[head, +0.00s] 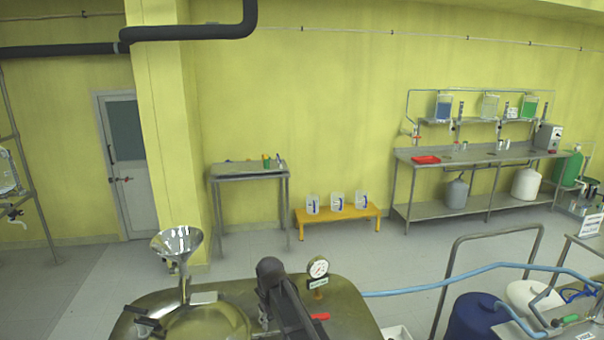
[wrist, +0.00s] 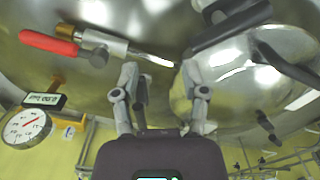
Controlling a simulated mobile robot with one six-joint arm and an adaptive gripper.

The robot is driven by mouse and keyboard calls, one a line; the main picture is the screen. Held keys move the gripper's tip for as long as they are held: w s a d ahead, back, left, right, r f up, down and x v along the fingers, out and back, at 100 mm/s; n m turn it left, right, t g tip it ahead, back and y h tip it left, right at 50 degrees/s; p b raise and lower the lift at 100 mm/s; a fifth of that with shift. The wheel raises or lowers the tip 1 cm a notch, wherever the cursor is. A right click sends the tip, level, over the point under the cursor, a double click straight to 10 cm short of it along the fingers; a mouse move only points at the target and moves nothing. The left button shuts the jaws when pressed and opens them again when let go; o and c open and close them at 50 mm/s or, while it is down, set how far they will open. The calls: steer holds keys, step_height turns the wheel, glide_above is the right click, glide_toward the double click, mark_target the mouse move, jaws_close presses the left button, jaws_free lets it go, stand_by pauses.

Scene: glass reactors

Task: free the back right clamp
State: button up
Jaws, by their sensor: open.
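In the wrist view my gripper (wrist: 160,78) is open, its two grey fingers apart with nothing between them. They point at the shiny steel vessel top (wrist: 90,80) and its domed lid (wrist: 240,80). A dark clamp (wrist: 228,28) lies at the lid's edge, just beyond and right of the fingertips, and looks apart from them. Another dark bar (wrist: 285,62) crosses the lid. I cannot tell for certain which is the back right clamp. In the head view the vessel (head: 350,318) stands at the bottom, and my dark arm hides the lid's right side and my gripper.
A red-handled valve (wrist: 50,43) and a pressure gauge (wrist: 27,127) stand close to the gripper's left in the wrist view. In the head view a steel funnel (head: 177,243) rises from the lid's left. A blue hose (head: 430,286) runs off to the right.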

steer(key=s+d+f+m+b, duration=0.3)
steer(key=s+d, duration=0.4)
steer(key=d, duration=0.5)
steer(key=s+d+f+m+b, duration=0.4)
steer(key=s+d, duration=0.4)
steer(key=d, duration=0.5)
steer(key=shift+s+d+f+b, duration=0.3)
steer(key=shift+f+b, duration=0.3)
steer(key=shift+f, duration=0.25)
